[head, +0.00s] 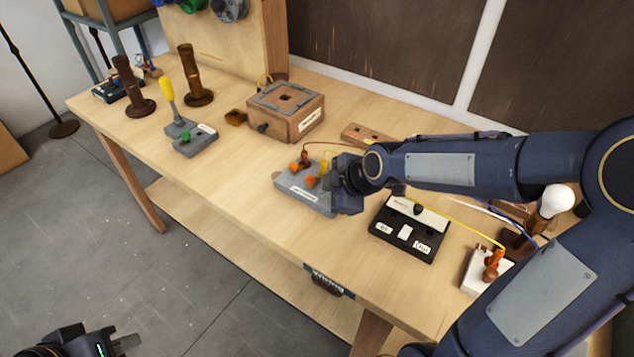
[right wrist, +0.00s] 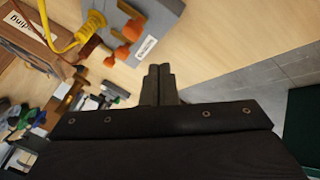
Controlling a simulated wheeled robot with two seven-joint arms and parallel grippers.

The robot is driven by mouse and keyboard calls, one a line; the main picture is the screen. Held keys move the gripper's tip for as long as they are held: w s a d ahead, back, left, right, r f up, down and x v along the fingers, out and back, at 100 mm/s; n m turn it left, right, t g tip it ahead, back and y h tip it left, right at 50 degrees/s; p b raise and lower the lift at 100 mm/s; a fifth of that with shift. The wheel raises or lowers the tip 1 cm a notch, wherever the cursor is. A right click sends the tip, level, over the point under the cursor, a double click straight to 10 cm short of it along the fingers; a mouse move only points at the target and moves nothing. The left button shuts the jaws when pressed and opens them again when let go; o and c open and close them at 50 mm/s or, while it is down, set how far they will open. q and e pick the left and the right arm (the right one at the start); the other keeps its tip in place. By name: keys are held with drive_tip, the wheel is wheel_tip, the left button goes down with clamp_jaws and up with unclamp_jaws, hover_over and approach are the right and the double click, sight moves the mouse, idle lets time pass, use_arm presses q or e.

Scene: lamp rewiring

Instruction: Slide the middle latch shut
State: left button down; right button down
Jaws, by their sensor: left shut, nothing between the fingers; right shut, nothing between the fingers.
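I cannot tell for sure which part is the middle latch. A grey block (head: 292,196) with orange knobs (head: 311,181) and a white label lies on the workbench. It also shows at the top of the right wrist view (right wrist: 160,22), with its orange parts (right wrist: 131,30). My right gripper (right wrist: 160,72) is shut and empty, its tips pointing toward the bench near this block. In the head view my right wrist hides part of the block and the fingertips. My left gripper (head: 128,343) is shut and empty at the bottom left, away from the bench.
A black box (head: 408,238) with white labels stands right of the block. A wooden box (head: 297,127), a grey holder (head: 194,144) with a yellow-handled tool and two brown posts stand farther left. A bulb (head: 556,200) and wires lie near my right arm. The bench's front left is clear.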

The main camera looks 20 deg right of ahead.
sight(313, 179)
drive_tip(key=x, duration=0.3)
drive_tip(key=shift+w+a+f, duration=0.1)
drive_tip(key=shift+w+f, duration=0.1)
drive_tip(key=shift+w, duration=0.05)
drive_tip(key=shift+w+d+r+p, duration=0.1)
drive_tip(key=shift+w+p, duration=0.2)
drive_tip(key=shift+w, duration=0.3)
drive_tip(key=shift+w+d+r+p, duration=0.15)
drive_tip(key=shift+w+p, duration=0.1)
drive_tip(key=shift+w, duration=0.4)
drive_tip(key=shift+w+d+f, duration=0.1)
drive_tip(key=shift+w+f, duration=0.05)
drive_tip(key=shift+w, duration=0.45)
use_arm(q)
drive_tip(key=shift+r, duration=0.65)
